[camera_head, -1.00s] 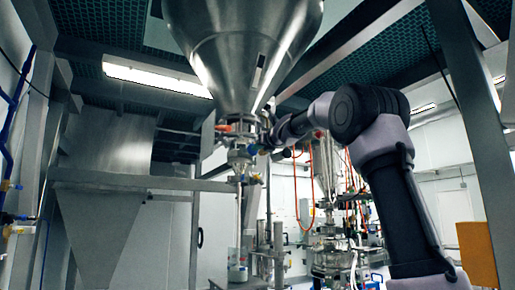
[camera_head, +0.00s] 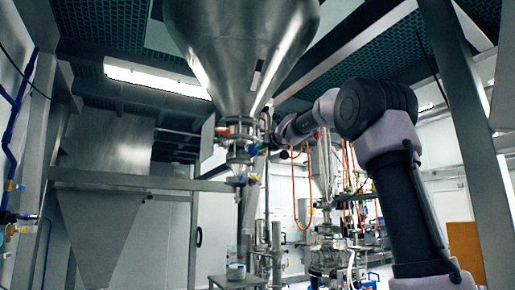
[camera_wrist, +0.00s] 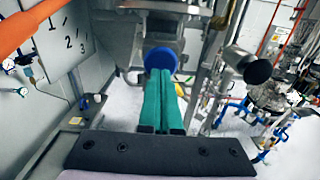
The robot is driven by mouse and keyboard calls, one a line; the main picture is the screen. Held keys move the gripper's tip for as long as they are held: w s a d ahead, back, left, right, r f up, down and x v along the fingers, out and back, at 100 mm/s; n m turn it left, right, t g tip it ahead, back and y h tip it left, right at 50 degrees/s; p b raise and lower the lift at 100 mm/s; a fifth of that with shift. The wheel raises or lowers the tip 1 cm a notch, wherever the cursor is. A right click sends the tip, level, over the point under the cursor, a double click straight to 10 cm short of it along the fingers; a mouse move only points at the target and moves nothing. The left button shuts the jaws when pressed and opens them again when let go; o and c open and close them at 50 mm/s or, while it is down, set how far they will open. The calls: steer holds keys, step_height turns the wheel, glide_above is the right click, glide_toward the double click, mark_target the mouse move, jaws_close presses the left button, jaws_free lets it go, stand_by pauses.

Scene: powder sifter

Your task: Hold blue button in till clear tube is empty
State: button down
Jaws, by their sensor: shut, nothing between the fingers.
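The blue button (camera_wrist: 160,58) is a round blue disc at the middle of the wrist view, on the end of a grey metal housing. My gripper (camera_wrist: 159,72) is shut and empty, its green fingers together. The fingertips overlap the lower part of the button in the picture; I cannot tell whether they touch or press it.
A clear container (camera_head: 236,265) stands on a small metal stand below the hopper. A black knob (camera_wrist: 257,71) sits right of the button. A panel marked with numbers (camera_wrist: 66,35) and an orange bar (camera_wrist: 30,25) are at left. Steel posts (camera_head: 470,130) frame my arm.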

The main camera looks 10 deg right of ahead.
steer(key=v, duration=0.9)
steer(key=shift+r, duration=0.2)
steer(key=shift+d, duration=0.1)
